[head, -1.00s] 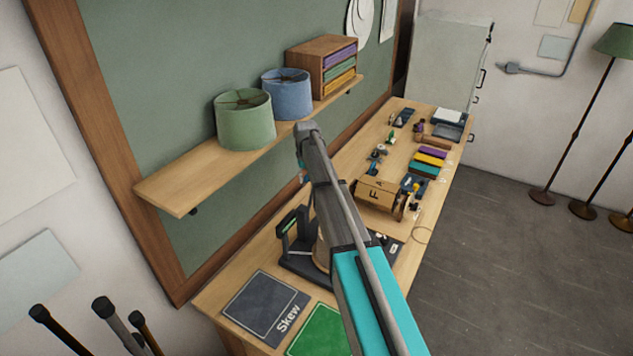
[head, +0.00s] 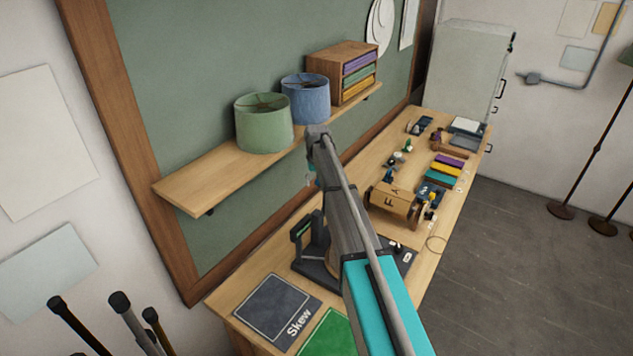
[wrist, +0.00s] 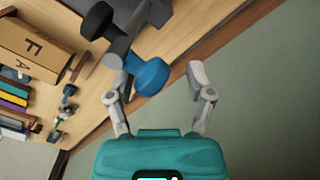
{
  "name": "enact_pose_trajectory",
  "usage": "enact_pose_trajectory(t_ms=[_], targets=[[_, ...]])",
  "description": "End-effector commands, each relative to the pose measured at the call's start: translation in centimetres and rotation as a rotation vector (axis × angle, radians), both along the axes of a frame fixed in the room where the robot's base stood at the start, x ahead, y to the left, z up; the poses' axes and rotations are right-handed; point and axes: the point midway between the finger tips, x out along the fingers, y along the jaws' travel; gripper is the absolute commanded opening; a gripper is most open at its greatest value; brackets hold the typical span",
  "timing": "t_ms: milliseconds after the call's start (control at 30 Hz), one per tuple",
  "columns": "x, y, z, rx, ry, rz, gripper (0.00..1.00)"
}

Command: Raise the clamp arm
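In the wrist view, a blue knob (wrist: 152,76) on a dark grey bar (wrist: 120,48) shows between the two fingers of my gripper (wrist: 157,82). The bar also carries a black knob (wrist: 97,20) further off. This looks like the clamp arm. In the head view, a dark fixture with an upright frame (head: 303,232) stands on the bench, partly hidden behind my arm. My fingertips are hidden there.
A wall shelf (head: 190,190) with a green lampshade (head: 263,125), a blue lampshade (head: 305,100) and a small drawer unit (head: 335,75) runs beside my arm.

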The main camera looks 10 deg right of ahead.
Motion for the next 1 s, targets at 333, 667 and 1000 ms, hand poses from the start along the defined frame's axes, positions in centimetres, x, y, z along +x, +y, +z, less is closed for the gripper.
enact_pose_trajectory(t_ms=[333, 667, 1000], targets=[[0.1, -0.2, 0.0, -0.002, -0.002, -0.002, 0.82], [-0.7, -1.0, 0.0, -0.003, -0.002, -0.003, 0.82], [-3.6, -3.7, -0.2, -0.003, -0.002, -0.004, 0.82]])
